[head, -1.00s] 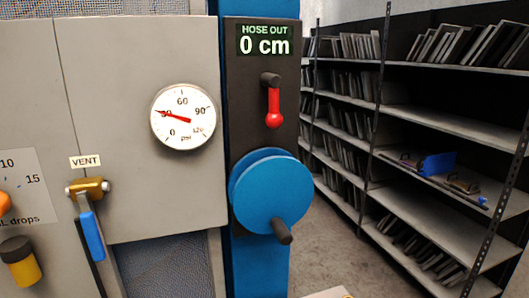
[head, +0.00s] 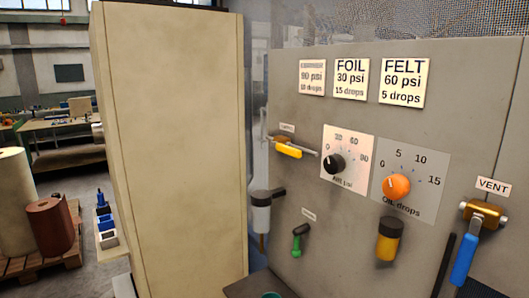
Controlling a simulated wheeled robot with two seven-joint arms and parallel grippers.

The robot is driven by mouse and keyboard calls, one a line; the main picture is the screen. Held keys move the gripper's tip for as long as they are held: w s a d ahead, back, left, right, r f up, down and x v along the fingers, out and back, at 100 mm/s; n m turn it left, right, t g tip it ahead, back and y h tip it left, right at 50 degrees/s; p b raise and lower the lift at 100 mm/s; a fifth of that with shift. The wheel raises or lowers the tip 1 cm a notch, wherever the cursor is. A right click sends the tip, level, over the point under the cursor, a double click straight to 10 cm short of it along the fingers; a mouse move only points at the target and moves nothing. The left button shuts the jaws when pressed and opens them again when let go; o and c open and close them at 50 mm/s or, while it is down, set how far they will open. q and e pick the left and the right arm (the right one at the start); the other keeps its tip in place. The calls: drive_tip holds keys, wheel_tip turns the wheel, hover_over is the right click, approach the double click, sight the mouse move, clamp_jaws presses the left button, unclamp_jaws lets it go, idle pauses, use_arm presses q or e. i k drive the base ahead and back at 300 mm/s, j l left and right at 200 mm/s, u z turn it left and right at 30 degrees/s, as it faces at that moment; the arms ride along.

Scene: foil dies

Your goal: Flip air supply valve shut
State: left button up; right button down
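A brass valve with a yellow lever (head: 288,150) is on the grey panel (head: 450,100), left of the dials. Its lever lies roughly sideways, beside a thin pipe going right; the small label (head: 287,128) above it is too small to read. Another valve with a green handle (head: 297,245) sits lower, also under an unreadable label. A brass valve marked VENT (head: 484,212) is at the right edge, with its blue lever (head: 463,262) hanging down. I cannot tell from the labels which valve is the air supply. Neither of my grippers is in view.
A psi dial with a black knob (head: 334,164) and an oil drops dial with an orange knob (head: 397,186) are on the panel. Psi and drops cards (head: 351,79) are above. A tall beige cabinet (head: 172,150) stands left of the panel. Rolls (head: 51,226) stand on a pallet at far left.

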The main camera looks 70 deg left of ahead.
sight(290, 151)
drive_tip(key=u, duration=2.05)
